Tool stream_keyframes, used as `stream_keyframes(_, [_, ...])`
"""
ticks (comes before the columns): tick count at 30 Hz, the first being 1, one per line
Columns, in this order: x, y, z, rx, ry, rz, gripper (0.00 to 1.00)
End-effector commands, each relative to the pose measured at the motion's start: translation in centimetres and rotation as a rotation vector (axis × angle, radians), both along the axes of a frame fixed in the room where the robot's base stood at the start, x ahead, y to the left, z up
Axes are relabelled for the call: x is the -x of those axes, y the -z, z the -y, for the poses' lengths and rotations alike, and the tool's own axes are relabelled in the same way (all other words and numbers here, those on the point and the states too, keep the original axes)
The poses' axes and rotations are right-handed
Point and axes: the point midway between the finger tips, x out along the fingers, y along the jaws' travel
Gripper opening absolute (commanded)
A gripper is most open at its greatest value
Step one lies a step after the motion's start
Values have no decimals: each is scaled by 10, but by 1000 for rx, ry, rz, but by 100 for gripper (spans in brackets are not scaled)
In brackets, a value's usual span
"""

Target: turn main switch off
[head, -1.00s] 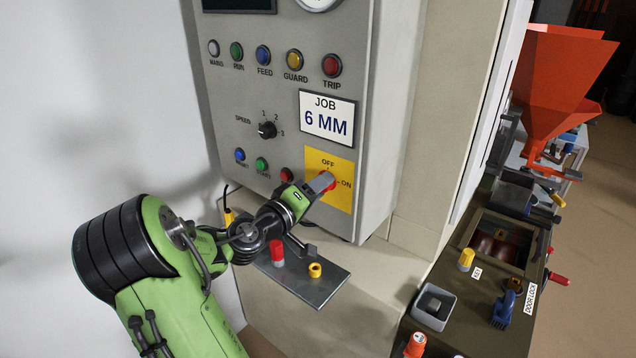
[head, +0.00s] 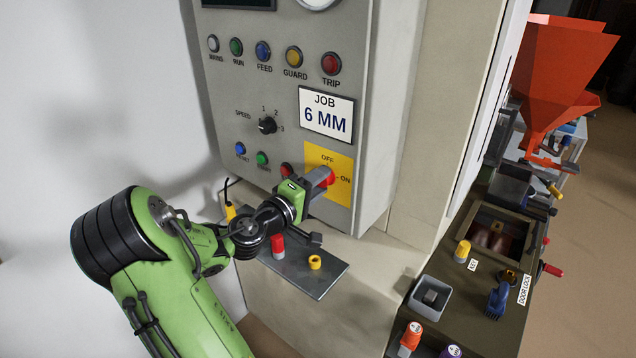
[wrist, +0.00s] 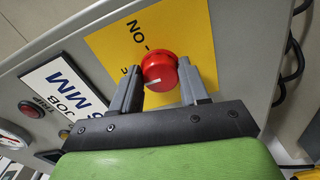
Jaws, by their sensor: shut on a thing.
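The main switch is a red rotary knob (head: 330,178) on a yellow plate (head: 342,190), with OFF printed above and ON to the right. My gripper (head: 318,181) is at the knob, on the front of the panel. In the wrist view, the knob (wrist: 160,70) sits between the two grey fingers of my gripper (wrist: 159,75), which is shut on it. A short white line shows on the knob face, by the edge nearest my palm. The OFF label is mostly hidden by a finger in the wrist view.
A grey shelf (head: 322,282) below the panel holds a red peg (head: 278,246) and a yellow ring (head: 314,262). A speed selector (head: 267,125) and several buttons sit left of the plate. A dark bench (head: 470,310) with small parts stands to the right.

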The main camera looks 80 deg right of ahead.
Motion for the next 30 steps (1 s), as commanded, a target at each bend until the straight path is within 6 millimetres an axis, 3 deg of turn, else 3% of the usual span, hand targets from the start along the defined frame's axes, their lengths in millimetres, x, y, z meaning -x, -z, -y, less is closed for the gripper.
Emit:
stream_keyframes(3, [-1, 1, 0, -3, -2, -1, 14])
stream_keyframes(4, [-1, 1, 0, -3, -2, -1, 48])
stream_keyframes(9, [-1, 1, 0, -2, -1, 0, 69])
stream_keyframes(17, [-1, 0, -1, -1, -1, 0, 69])
stream_keyframes(20, [-7, 1, -11, -2, -5, 1, 69])
stream_keyframes(30, [-44, 1, -97, -3, -12, -2, 69])
